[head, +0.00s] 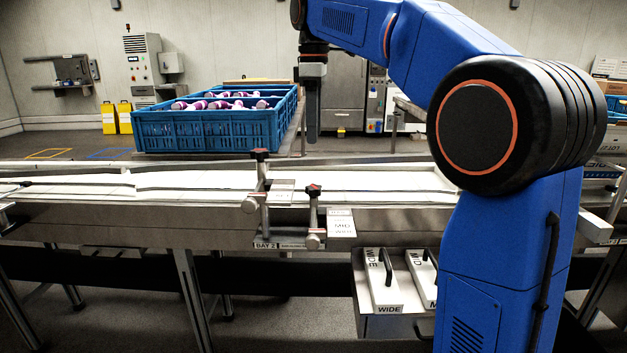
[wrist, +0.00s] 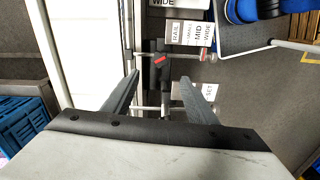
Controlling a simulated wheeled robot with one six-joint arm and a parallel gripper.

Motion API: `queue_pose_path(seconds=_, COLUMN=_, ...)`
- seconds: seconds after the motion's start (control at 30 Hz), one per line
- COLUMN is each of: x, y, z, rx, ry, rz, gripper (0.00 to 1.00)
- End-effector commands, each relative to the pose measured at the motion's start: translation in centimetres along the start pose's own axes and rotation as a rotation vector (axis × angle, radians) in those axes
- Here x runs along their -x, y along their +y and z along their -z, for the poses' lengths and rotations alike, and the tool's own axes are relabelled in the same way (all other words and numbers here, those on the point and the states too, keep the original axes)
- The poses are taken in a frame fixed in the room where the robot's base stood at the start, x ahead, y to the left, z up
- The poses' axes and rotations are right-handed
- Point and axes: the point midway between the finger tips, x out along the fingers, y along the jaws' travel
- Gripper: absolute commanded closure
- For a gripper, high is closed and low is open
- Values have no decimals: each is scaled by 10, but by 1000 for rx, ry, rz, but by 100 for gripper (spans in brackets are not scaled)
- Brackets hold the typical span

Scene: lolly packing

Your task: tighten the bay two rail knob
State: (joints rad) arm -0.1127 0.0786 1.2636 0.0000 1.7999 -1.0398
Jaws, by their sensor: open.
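At the bay 2 label (head: 266,245) on the conveyor's near side stand two upright posts with dark, red-marked knobs. One is the rear knob (head: 260,154) and the other is the lower front knob (head: 313,189). My gripper (head: 312,138) hangs pointing down above and behind them, apart from both. In the wrist view my gripper (wrist: 159,77) is open, with nothing between its fingers. A red-marked dark knob (wrist: 160,59) shows just beyond the fingertips, roughly centred between them. I cannot tell which of the two knobs it is. Part of the rail hardware is hidden behind my gripper.
A blue crate (head: 208,131) of purple and white items stands behind the white belt (head: 200,181). A tray below holds a WIDE block (head: 382,290) and another handled block. The belt's left stretch is clear.

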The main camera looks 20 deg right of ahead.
Motion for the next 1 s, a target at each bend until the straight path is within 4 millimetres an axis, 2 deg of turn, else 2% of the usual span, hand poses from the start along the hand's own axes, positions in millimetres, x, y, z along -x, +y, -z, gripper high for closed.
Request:
queue_pose_path(seconds=0.6, x=-109, y=0, z=0, rx=-1, ry=-1, rz=2, gripper=48)
queue_pose_path(seconds=0.8, x=-132, y=0, z=0, rx=-1, ry=-1, rz=1, gripper=48)
queue_pose_path(seconds=1.0, x=-140, y=0, z=0, rx=-1, ry=1, rz=-1, gripper=48)
